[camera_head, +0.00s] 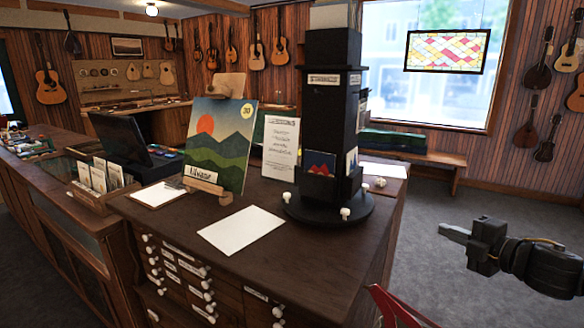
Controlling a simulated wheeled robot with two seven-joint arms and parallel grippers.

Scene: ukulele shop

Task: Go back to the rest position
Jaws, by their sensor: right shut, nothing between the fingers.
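My right gripper (456,232) shows at the right of the head view, with its arm coming in from the right edge. Its fingers are together and hold nothing. It hangs over the grey carpet, to the right of the wooden drawer cabinet (300,262), and touches nothing that I can see. My left gripper is not in the view.
On the cabinet top stand a black display tower (330,120), a landscape picture (222,150) on a small easel, and a white sheet (240,230). A red edge (398,308) shows at the bottom. A bench (415,153) stands below the window. Carpet (440,190) at right looks free.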

